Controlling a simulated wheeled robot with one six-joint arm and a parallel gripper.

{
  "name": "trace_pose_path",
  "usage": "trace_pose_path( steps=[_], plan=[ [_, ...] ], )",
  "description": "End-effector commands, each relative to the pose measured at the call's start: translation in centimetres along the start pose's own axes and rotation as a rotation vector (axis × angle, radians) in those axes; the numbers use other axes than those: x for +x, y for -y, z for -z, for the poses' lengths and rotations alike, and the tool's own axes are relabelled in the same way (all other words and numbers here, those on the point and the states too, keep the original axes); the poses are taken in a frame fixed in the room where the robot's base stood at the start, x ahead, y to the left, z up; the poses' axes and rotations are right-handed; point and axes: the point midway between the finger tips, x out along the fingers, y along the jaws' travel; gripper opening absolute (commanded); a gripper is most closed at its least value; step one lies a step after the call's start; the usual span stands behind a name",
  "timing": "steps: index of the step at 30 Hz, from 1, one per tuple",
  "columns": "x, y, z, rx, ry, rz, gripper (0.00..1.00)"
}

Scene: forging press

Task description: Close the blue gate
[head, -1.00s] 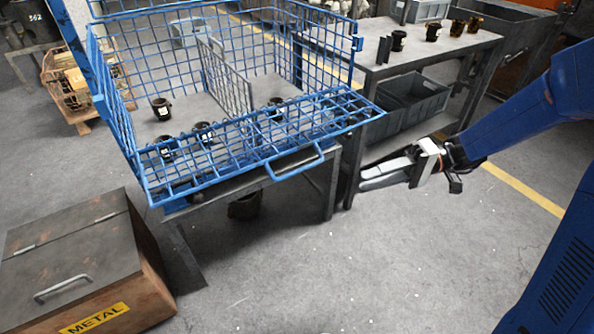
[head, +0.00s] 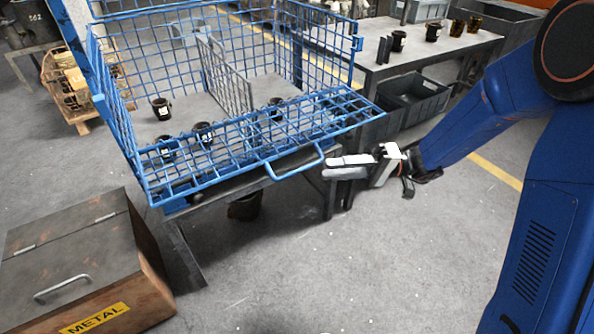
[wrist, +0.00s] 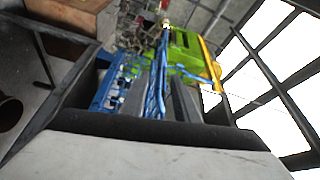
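The blue gate (head: 250,140) is the mesh front panel of a blue wire cage. It is folded down and lies out toward the front, with a looped handle (head: 295,163) on its front edge. My gripper (head: 328,167) is just right of the handle, apart from it as far as I can tell. Its two fingers point left and look parted by a narrow gap, with nothing held. In the wrist view, blue bars of the cage (wrist: 160,75) show beyond and between the grey fingers (wrist: 165,105).
Dark cups (head: 162,108) stand inside the cage, beside a mesh divider (head: 232,80). A metal table (head: 385,70) with more cups is at the back right. A brown metal box (head: 75,250) sits at the front left. The floor in front is clear.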

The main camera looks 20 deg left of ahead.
Motion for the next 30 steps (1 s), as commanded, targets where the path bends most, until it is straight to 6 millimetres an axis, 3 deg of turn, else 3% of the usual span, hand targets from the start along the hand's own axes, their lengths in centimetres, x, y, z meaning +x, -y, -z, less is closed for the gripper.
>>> trace_pose_path(
  steps=[15, 21, 30],
  plan=[
    [7.9, 0.0, -0.1, 0.001, 0.003, 0.0, 0.28],
    [9.5, 0.0, -0.1, 0.001, 0.002, -0.001, 0.28],
    [10.0, 0.0, -0.1, 0.001, 0.001, -0.001, 0.28]
  ],
)
